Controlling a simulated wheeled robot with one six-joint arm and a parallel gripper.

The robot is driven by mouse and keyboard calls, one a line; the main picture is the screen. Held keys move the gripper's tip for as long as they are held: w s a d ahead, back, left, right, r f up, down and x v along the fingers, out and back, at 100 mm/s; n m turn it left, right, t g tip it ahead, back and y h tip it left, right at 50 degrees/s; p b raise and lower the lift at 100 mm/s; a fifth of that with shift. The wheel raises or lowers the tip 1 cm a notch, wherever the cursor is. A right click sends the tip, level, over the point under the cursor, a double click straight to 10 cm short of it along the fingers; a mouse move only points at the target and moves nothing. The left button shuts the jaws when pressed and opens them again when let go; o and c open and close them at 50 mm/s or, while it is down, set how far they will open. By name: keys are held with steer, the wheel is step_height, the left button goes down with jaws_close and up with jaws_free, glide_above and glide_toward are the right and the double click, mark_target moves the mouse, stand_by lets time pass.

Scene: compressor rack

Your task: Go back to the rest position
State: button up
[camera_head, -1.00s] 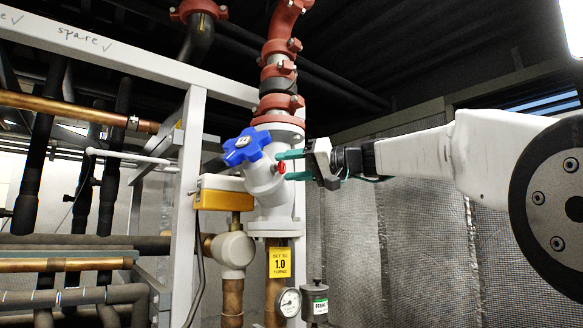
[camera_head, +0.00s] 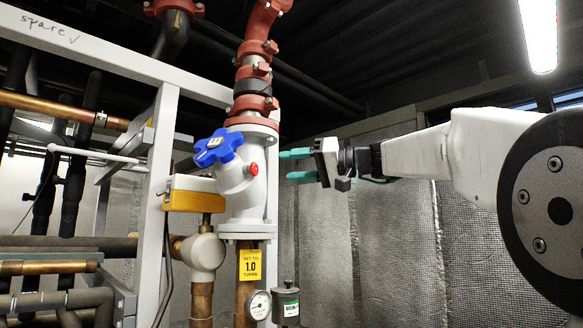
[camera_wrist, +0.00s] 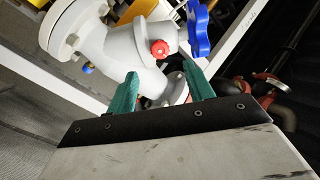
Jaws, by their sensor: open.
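My gripper (camera_head: 296,165) is open and empty, with its two green fingers pointing left. It is to the right of the grey-white valve body (camera_head: 241,190), with a gap between them in the head view. The valve has a blue handwheel (camera_head: 217,148) on its left and a small red cap (camera_head: 253,169) on its right side. In the wrist view the green fingers (camera_wrist: 162,92) are spread apart, with the valve body (camera_wrist: 120,48), red cap (camera_wrist: 160,48) and part of the blue handwheel (camera_wrist: 198,30) beyond them.
A white frame (camera_head: 158,190) and copper and dark pipes stand at the left. A yellow tag (camera_head: 250,265), a gauge (camera_head: 258,304) and a small canister (camera_head: 286,303) are below the valve. A red pipe (camera_head: 257,50) rises above it. The space before the silver wall panels (camera_head: 390,250) looks free.

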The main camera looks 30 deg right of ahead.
stand_by(0.3)
steer(key=s+a+f+m+g+h, duration=0.1)
steer(key=s+f+m+g+h, duration=0.2)
steer(key=f, duration=0.9)
steer(key=s+f+m+g+h, duration=0.2)
steer(key=f+h, duration=0.1)
steer(key=f, duration=0.9)
steer(key=s+a+f+n+g+h, duration=0.2)
steer(key=s+f+g+h, duration=0.4)
steer(key=s+f, duration=1.9)
steer(key=shift+s+a+h, duration=0.4)
steer(key=shift+s+h, duration=0.1)
steer(key=shift+s, duration=0.35)
